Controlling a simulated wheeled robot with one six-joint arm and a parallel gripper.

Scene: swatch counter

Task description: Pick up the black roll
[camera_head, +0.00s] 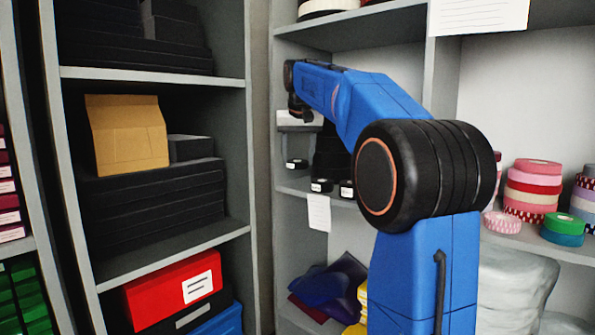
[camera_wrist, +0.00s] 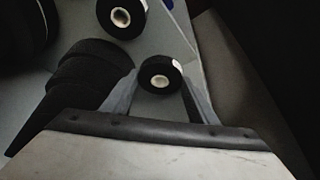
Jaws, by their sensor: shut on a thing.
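In the wrist view a small black roll (camera_wrist: 149,72) with a pale core and a light label on its side lies between the two grey fingers of my gripper (camera_wrist: 160,88). The fingers are shut on it, one on each side. Whether it still touches the shelf is hard to tell. In the head view my blue arm reaches into the middle shelf unit, and I cannot make out the fingers or the held roll there.
Another black roll (camera_wrist: 122,15) lies just beyond, and a dark stack (camera_wrist: 88,72) stands close at left. The head view shows small black rolls (camera_head: 321,185) along the shelf's front edge (camera_head: 290,186). Coloured rolls (camera_head: 533,185) are stacked at right. A brown box (camera_head: 127,135) sits left.

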